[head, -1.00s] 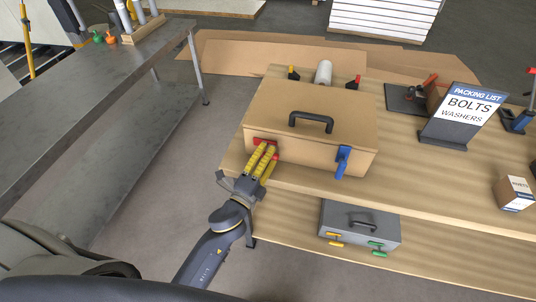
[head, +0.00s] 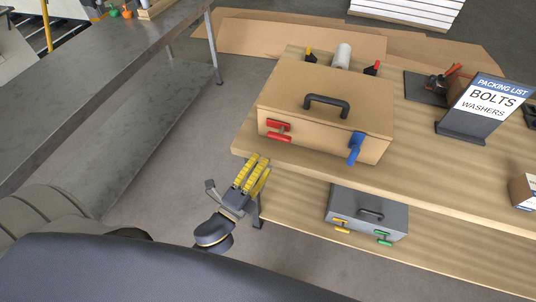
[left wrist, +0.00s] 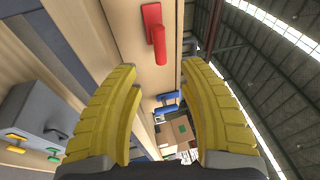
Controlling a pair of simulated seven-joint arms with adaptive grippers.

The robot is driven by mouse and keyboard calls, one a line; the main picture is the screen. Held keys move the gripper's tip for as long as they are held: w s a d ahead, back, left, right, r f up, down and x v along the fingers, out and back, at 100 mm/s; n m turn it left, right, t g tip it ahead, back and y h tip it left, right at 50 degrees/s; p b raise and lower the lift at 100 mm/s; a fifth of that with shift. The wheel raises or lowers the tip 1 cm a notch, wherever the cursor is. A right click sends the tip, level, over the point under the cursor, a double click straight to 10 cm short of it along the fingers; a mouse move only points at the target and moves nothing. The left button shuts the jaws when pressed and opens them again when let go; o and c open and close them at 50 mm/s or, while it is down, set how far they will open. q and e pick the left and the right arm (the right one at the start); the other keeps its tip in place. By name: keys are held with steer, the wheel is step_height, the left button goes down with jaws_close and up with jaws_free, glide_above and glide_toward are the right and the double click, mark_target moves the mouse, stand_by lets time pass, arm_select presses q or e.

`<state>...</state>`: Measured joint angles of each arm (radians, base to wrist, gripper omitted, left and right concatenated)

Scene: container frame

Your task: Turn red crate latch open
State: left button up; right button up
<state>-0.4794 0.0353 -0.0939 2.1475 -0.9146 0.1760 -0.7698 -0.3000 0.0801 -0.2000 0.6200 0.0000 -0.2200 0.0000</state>
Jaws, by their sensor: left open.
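The tan crate (head: 325,139) with a black top handle stands on the wooden bench. Its red latch (head: 278,126) is on the left of the front face, its bar lying roughly level along the face. In the left wrist view the red latch (left wrist: 152,14) is beyond the fingertips, its bar sticking out. A blue latch (head: 355,149) hangs down at the front right; it also shows in the left wrist view (left wrist: 167,108). My left gripper (head: 258,161) is open and empty, below and left of the red latch, apart from it. My right gripper is out of view.
A grey case (head: 366,208) with yellow and green latches sits on the lower shelf. The packing-list sign (head: 472,108) stands right of the crate. A grey metal table (head: 110,75) is at left. The floor between is clear.

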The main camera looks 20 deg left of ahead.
arm_select(q)
steer(key=shift+s+a+f, duration=0.1)
steer(key=shift+s+f, duration=0.05)
steer(key=shift+s, duration=0.5)
steer(key=s+a+f+n+g+y, duration=0.1)
steer(key=s+f+n+g, duration=0.25)
steer(key=f, duration=0.95)
steer(key=s+f+n+g+y, duration=0.1)
steer(key=s+f+n+g, duration=0.2)
steer(key=f, duration=1)
steer(key=s+a+f+n+g+y, duration=0.1)
steer(key=s+f+n+g, duration=0.3)
steer(key=f, duration=0.9)
steer(key=s+a+f+n+g, duration=0.3)
steer(key=s+f+g, duration=0.1)
steer(key=s+f, duration=0.8)
steer(key=s+a+f+n+g+y, duration=0.1)
steer(key=s+a+f+n+g, duration=0.2)
steer(key=s+f, duration=0.9)
steer(key=shift+s+a+g, duration=0.3)
steer(key=shift+s+g, duration=0.15)
steer(key=shift+s, duration=0.95)
